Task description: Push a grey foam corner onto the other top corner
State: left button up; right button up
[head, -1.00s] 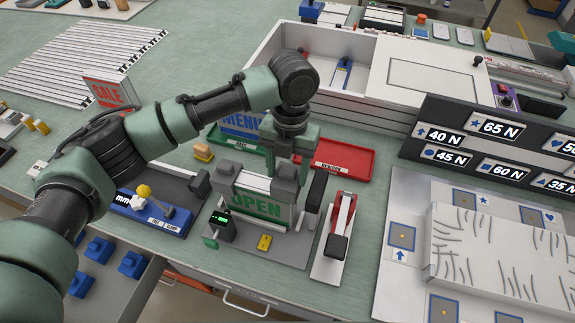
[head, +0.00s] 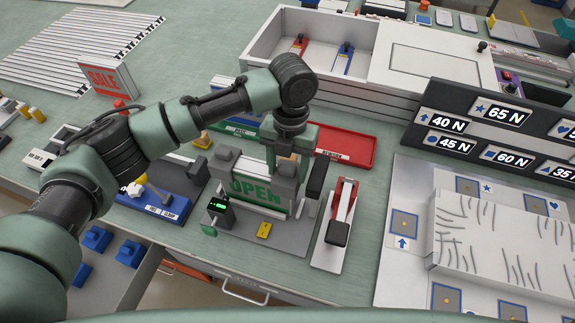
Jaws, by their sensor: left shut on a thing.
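The OPEN sign (head: 257,192), a panel with green lettering, stands upright in a grey fixture on the bench. One grey foam corner (head: 225,156) sits on its top left corner. My left gripper (head: 288,158) points down at the sign's top right corner. It is shut on the other grey foam corner (head: 286,172), which is at that top corner and partly hidden by the fingers. I cannot tell whether this foam corner is fully seated. My right gripper is not in view.
A red-handled clamp (head: 341,215) stands close right of the fixture. A red tray (head: 345,146) lies behind it. A blue-based tool (head: 155,200) is to the left. The SALE sign (head: 104,80) stands farther back. A white box (head: 300,62) and force-label board (head: 490,130) are on the right.

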pick_arm(q)
jog(key=shift+f, duration=0.15)
dwell(0.4)
jog(key=o, duration=1.4)
jog(key=shift+a, duration=0.1)
jog(key=r+b, duration=0.1)
jog(key=r, duration=0.3)
jog(key=w+r+b, duration=0.1)
jog(key=r, duration=0.1)
jog(key=shift+d+r+b, duration=0.25)
jog(key=shift+r+b, duration=0.05)
jog(key=shift+r, duration=0.05)
jog(key=shift+a+r, duration=0.1)
jog(key=shift+r, duration=0.45)
